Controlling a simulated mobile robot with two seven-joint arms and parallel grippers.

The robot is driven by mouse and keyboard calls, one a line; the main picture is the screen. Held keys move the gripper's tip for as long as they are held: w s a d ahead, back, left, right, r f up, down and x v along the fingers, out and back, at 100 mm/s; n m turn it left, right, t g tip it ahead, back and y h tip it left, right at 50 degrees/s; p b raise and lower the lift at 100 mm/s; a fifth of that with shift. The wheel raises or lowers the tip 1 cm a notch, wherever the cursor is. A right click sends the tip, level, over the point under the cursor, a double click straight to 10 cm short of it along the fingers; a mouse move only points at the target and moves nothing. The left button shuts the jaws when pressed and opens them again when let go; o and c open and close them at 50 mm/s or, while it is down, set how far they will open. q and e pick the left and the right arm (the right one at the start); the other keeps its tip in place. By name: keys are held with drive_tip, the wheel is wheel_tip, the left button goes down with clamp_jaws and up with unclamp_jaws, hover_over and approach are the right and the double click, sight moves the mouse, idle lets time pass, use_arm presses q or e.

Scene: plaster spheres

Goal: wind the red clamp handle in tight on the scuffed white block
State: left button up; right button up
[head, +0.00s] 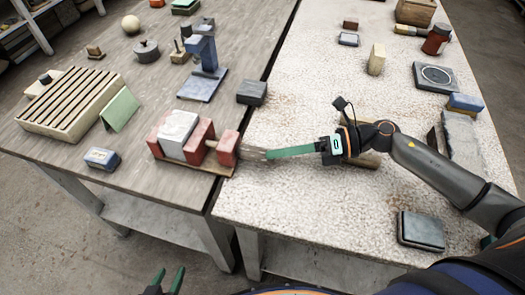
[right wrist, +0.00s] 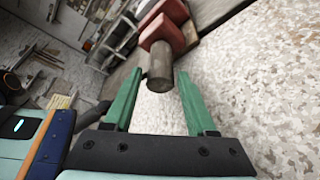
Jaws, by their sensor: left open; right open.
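The clamp (head: 201,138) sits at the near right corner of the left table. The scuffed white block (head: 178,128) lies between its red pieces. A red piece (head: 228,149), seemingly the handle, stands at the right end, joined by a short wooden shaft. A grey-brown rod sticks out from it toward my right gripper (head: 267,154). In the right wrist view the rod (right wrist: 160,77) ends between the open green fingers (right wrist: 160,86), with space on both sides. Whether the white block touches the jaws is unclear. My left gripper (head: 168,281) is open and empty at the bottom edge.
A dark block (head: 251,92) lies behind the clamp and a blue-grey block (head: 102,158) to its left. A slatted wooden rack (head: 68,103) and a blue stand (head: 204,72) are further back. The pale speckled table (head: 290,195) is clear nearby.

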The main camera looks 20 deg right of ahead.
sight(263, 156)
drive_tip(key=shift+x, duration=2.2)
drive_tip(key=shift+d, duration=0.1)
drive_tip(key=shift+c, duration=0.3)
clamp_jaws()
